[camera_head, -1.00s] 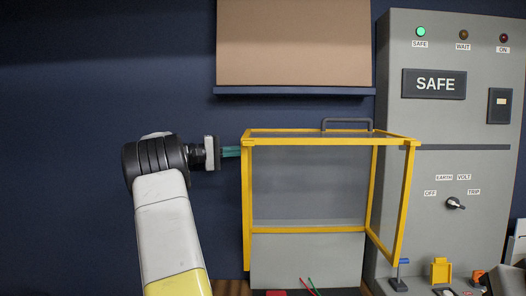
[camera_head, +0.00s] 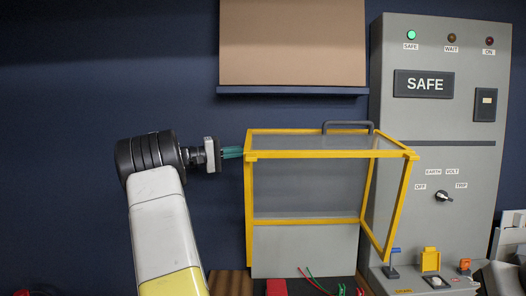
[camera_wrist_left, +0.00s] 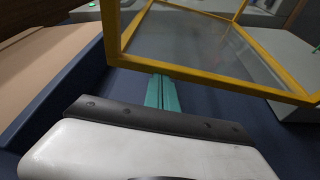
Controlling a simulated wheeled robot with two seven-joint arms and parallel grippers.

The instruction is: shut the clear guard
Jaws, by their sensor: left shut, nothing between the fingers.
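The clear guard (camera_head: 305,190) is a transparent box with yellow edges and a dark handle (camera_head: 347,125) at its top rear. It stands in front of a grey panel, left of the cabinet. My left gripper (camera_head: 238,152) is shut and empty, its teal fingertips at the guard's upper left front corner. In the left wrist view the teal fingers (camera_wrist_left: 161,93) reach close to the yellow frame (camera_wrist_left: 210,78); I cannot tell whether they touch it. My right gripper is not in view.
A grey cabinet (camera_head: 440,225) on the right carries a SAFE display (camera_head: 424,84), a lit green lamp (camera_head: 411,35) and a rotary knob (camera_head: 443,196). A brown board (camera_head: 293,42) hangs above. Small yellow, blue and orange parts and red and green leads sit low in front.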

